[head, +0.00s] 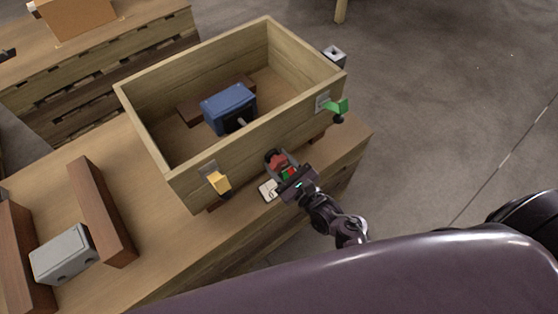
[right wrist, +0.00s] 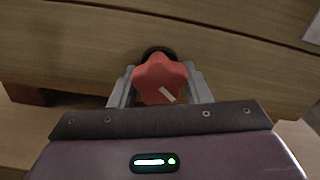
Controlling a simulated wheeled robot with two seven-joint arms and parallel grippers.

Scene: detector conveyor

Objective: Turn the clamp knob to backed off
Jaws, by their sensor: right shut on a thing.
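The clamp knob (head: 276,160) is red and sits on the front wall of the wooden box (head: 285,124). In the right wrist view the knob (right wrist: 158,74) is star-shaped, with a slanted white mark low on its face and a dark round base behind it. My right gripper (head: 284,170) reaches it from the front. In the right wrist view the two grey fingers of my right gripper (right wrist: 160,86) are on either side of the knob, shut on it. My gripper partly hides the knob in the head view. My left gripper is out of view.
A blue block (head: 229,106) with a dark part lies inside the box. A yellow latch (head: 218,182) and a green latch (head: 336,107) are on the front wall. A small white card (head: 268,190) is beside my gripper. A grey block (head: 62,254) stands left between brown rails.

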